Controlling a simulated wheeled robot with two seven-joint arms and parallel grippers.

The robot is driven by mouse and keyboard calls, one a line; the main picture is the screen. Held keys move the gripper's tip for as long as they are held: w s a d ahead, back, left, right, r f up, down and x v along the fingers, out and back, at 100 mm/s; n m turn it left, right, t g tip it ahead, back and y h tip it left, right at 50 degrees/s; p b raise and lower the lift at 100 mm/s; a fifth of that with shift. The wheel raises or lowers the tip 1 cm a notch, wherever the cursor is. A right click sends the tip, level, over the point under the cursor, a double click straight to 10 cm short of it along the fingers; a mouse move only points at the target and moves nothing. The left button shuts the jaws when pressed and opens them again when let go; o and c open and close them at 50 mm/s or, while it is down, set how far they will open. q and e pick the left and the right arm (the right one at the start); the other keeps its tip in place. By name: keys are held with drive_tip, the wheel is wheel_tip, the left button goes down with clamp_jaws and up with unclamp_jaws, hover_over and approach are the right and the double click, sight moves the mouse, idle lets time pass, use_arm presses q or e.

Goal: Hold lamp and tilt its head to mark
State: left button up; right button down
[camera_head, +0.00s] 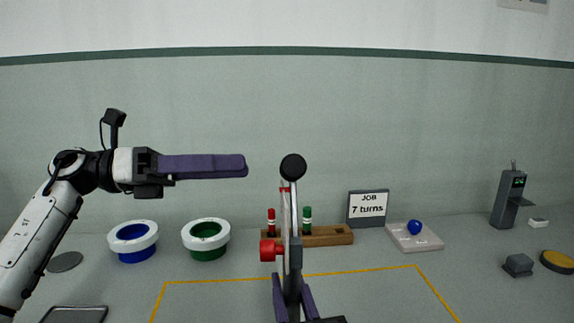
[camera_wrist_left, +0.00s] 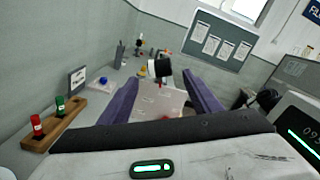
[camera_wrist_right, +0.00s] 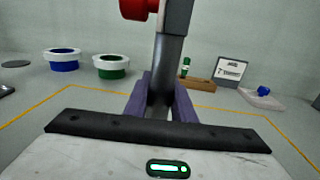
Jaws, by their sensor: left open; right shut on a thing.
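In the right wrist view the fingers close on both sides of the curved grey handle (camera_wrist_right: 164,70), below the red knob (camera_wrist_right: 137,8); the top is out of frame. My left gripper (camera_head: 246,165) is open and empty, seen edge-on, level with the black ball and apart from it to the left. Its spread fingers show in the left wrist view (camera_wrist_left: 161,78).
Behind the post are a wooden rack (camera_head: 330,236), a "JOB 7 turns" sign (camera_head: 367,207) and a tray (camera_head: 425,241) with a blue ball. A grey device (camera_head: 507,199) stands right. The yellow-outlined area looks mostly clear.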

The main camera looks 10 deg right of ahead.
sight(288, 165)
use_arm(q)
drive_tip(key=d, duration=0.9)
drive_tip(key=shift+d, duration=0.35)
drive_tip(key=shift+c, duration=0.2)
